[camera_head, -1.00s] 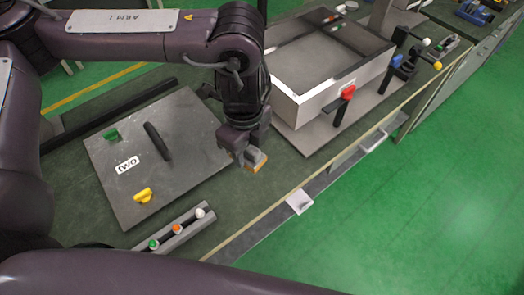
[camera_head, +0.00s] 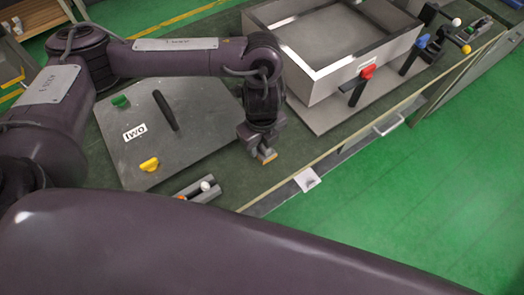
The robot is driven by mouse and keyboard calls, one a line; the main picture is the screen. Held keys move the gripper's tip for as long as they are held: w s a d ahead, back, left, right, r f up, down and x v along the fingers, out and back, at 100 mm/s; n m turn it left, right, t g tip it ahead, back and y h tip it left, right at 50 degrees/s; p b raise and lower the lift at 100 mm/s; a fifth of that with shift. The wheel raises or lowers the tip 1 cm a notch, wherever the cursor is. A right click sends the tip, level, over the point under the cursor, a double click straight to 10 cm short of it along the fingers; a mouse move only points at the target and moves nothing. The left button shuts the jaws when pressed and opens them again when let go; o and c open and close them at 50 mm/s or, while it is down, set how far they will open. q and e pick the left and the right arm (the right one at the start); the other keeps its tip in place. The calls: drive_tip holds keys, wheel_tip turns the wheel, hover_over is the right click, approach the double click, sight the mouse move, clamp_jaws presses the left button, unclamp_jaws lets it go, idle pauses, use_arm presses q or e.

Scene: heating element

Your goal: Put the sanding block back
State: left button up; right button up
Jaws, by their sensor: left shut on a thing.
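The sanding block (camera_head: 268,158) shows as a small grey piece with an orange-tan underside. My left gripper (camera_head: 262,146) points down and is shut on it. They are over the green bench top between the grey plate and the box's base, near the bench's front edge. Whether the block touches the bench is hard to tell. My right gripper is not in view; a large dark arm link of mine crosses the bottom.
A grey plate (camera_head: 198,145) with green and yellow knobs and a black handle lies left. A small rail (camera_head: 205,196) with coloured knobs is partly hidden by my arm. An open grey box (camera_head: 319,94) with red and blue clamps (camera_head: 359,86) stands right. Bare bench (camera_head: 245,186) lies in front.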

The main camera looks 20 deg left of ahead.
sight(262, 152)
use_arm(q)
wheel_tip(262, 152, down, 4)
drive_tip(key=shift+b, duration=0.45)
drive_tip(key=shift+f, duration=0.25)
drive_tip(key=shift+f, duration=0.1)
drive_tip(key=o, duration=0.9)
drive_tip(key=shift+o, duration=0.2)
